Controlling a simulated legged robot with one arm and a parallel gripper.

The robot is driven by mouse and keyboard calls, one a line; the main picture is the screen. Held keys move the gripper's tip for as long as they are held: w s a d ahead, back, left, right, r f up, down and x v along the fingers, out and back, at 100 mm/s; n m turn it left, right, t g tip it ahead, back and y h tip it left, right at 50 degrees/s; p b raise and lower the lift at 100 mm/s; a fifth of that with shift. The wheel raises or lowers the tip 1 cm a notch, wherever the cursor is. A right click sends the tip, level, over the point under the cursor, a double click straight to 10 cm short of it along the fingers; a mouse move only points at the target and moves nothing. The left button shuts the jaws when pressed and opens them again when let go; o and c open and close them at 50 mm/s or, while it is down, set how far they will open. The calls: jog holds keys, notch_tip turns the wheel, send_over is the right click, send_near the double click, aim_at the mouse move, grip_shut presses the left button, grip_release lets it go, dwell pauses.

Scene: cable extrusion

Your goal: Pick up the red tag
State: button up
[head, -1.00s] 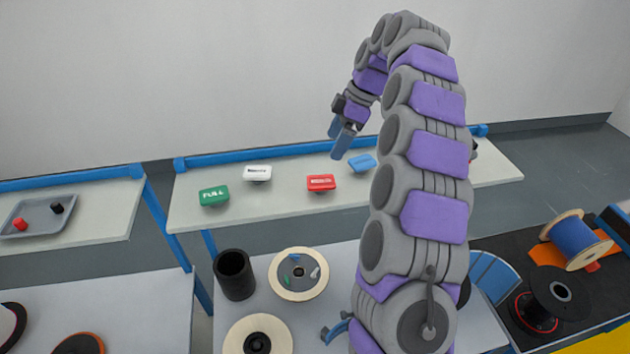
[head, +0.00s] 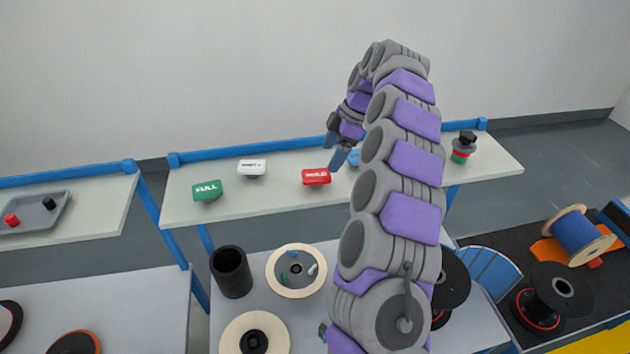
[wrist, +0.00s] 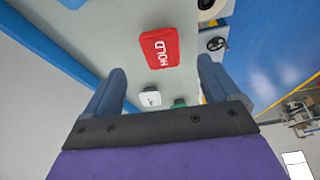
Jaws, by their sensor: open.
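The red tag (head: 316,177), a rounded block with white lettering, rests on the back table between the white tag and my arm. In the wrist view the red tag (wrist: 160,48) reads HOLD and lies ahead of my fingers, roughly between their lines and apart from them. My gripper (head: 343,160) is open and empty, just above and to the right of the red tag in the head view. Its two blue fingers also show spread in the wrist view (wrist: 160,85).
A green FULL tag (head: 207,189) and a white tag (head: 252,167) stand to the left on the same table. A blue tag (head: 354,158) is partly hidden behind my gripper. A stacked red, green and black item (head: 463,147) stands at the right.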

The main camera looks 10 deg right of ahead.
aim_at(317, 175)
jog(key=x, duration=0.3)
jog(key=shift+d+f, duration=0.2)
jog(key=shift+d, duration=0.05)
jog(key=shift+a+f, duration=0.15)
jog(key=shift+a, duration=0.2)
jog(key=x, duration=0.2)
jog(key=a+x, duration=0.1)
jog(key=x, duration=0.2)
jog(key=shift+r, duration=0.3)
jog(key=shift+d+f, duration=0.3)
jog(key=shift+f, duration=0.05)
jog(key=shift+a, duration=0.5)
jog(key=c, duration=0.8)
jog(key=shift+d, duration=0.2)
jog(key=shift+c, duration=1.2)
jog(key=shift+d, duration=0.15)
